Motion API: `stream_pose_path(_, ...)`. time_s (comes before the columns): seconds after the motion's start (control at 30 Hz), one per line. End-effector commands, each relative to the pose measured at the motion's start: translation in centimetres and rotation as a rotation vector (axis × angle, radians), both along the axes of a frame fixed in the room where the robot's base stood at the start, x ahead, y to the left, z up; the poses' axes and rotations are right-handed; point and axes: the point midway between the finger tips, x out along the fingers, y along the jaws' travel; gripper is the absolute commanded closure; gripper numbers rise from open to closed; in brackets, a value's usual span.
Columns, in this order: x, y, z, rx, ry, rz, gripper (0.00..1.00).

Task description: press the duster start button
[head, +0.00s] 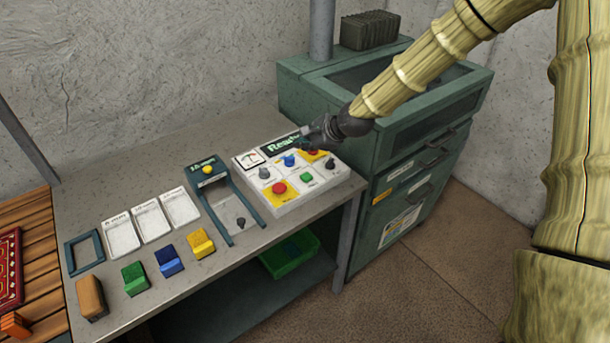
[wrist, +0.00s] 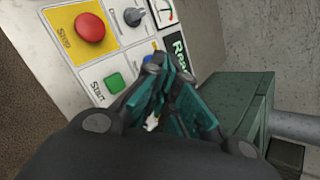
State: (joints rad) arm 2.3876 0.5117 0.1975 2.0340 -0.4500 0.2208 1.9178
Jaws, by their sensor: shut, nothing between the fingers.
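The white control panel (head: 300,201) stands on the bench and carries a green button (head: 307,177), a large red button on a yellow plate (head: 279,188), and several knobs. In the wrist view the green button (wrist: 115,83) is labelled "Start" and the red button (wrist: 90,27) is labelled "Stop". My gripper (head: 303,133) is shut and empty above the back of the panel, behind the green button and apart from it. In the wrist view its fingers (wrist: 162,95) cover part of the panel to the right of the green button.
A second red button (head: 313,152) and a blue knob (head: 289,160) sit near my gripper. A green cabinet (head: 410,150) stands right of the panel. Left of it are a fixture with a yellow button (head: 208,170) and several coloured blocks (head: 168,261). A green bin (head: 290,256) is below.

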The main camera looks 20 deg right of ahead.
Motion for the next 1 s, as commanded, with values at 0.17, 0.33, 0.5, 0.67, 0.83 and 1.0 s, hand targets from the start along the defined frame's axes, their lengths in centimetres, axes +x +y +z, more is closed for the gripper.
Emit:
stream_pose_path(0.17, 0.0, 0.0, -0.2, -0.001, 0.0, 0.001, 1.0)
stream_pose_path(0.33, 0.0, 0.1, -1.1, -0.002, -0.001, 0.004, 1.0)
stream_pose_path(0.5, 0.0, 0.3, -2.7, -0.002, 0.0, 0.005, 1.0)
stream_pose_path(0.67, 0.0, 0.4, -4.6, -0.003, 0.0, 0.006, 1.0)
stream_pose_path(0.83, 0.1, 0.3, -6.5, -0.003, -0.001, 0.006, 1.0)
stream_pose_path(1.0, 0.1, 0.4, -8.0, 0.0, 0.001, 0.005, 1.0)
